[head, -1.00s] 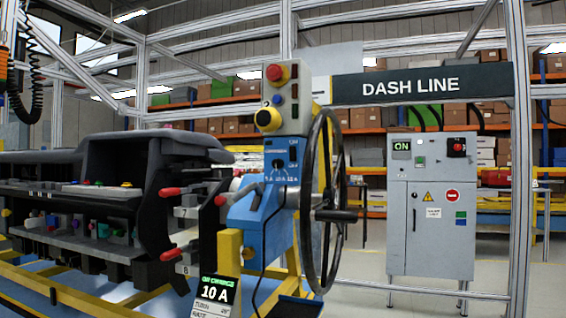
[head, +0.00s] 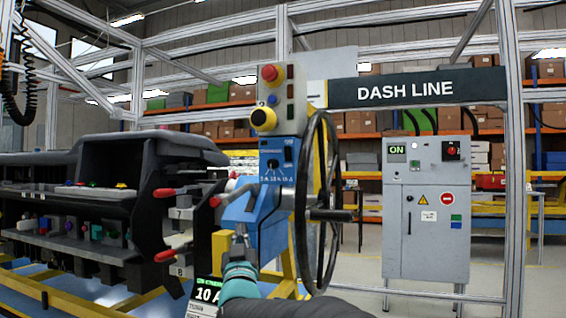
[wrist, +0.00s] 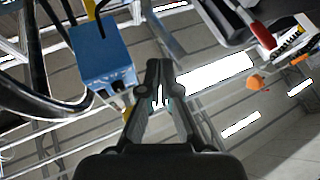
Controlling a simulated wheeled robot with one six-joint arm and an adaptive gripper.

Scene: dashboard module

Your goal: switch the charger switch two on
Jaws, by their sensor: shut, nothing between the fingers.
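The blue charger box (head: 277,210) stands left of the black handwheel, with a small control and a white ampere scale (head: 275,178) on its front. I cannot tell which part is switch two or how it is set. A display panel (head: 207,290) below reads 10 A and is partly covered by my arm. My gripper (head: 240,236) is in front of the box's lower left part, pointing up. In the wrist view the gripper (wrist: 159,68) is shut and empty, and a blue box (wrist: 103,50) lies to its upper left, apart from the fingertips.
The black handwheel (head: 319,205) is just right of the box. The dashboard (head: 130,190) with red-tipped levers is at left. A grey cabinet (head: 426,235) showing ON stands at the back right.

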